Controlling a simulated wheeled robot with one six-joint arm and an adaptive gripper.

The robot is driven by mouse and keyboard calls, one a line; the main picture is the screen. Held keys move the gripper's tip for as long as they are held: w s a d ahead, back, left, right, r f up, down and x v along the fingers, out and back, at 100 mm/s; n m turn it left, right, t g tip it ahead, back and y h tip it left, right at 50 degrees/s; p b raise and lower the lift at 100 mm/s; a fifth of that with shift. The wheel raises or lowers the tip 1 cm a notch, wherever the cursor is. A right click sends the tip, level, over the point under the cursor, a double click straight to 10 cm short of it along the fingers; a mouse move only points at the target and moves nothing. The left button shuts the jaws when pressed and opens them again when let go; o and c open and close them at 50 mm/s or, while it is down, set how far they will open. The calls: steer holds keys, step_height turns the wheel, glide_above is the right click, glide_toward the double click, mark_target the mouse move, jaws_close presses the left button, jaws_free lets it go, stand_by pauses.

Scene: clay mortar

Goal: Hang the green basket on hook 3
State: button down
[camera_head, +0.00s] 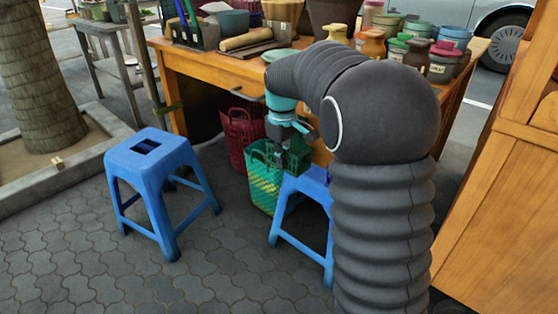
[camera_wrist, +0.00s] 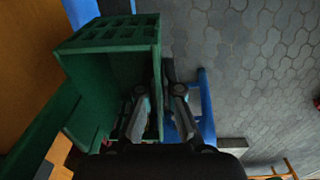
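The green basket (camera_head: 265,183) stands out in front of the wooden table, beside the blue stool at the centre. In the wrist view the basket (camera_wrist: 108,45) fills the left, its open side towards my gripper. My gripper (camera_head: 279,158) is at the basket's upper rim. The fingertips are partly dark. Whether the basket's bottom touches the floor I cannot tell. No numbered hook can be made out.
A red basket (camera_head: 240,138) is behind, under the table (camera_head: 205,72), which is crowded with pots and jars. Blue stools stand at left (camera_head: 160,165) and centre (camera_head: 300,215), the latter close to the basket. A wooden cabinet (camera_head: 505,200) is at right. Paving at front left is clear.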

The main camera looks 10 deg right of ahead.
steer(key=shift+w+d, duration=0.65)
steer(key=shift+d, duration=0.3)
steer(key=shift+w+d+f+p, duration=0.35)
steer(key=shift+d+p, duration=0.1)
steer(key=shift+d+f, duration=0.2)
steer(key=c, duration=1.2)
jaws_free()
steer(key=shift+c, duration=0.2)
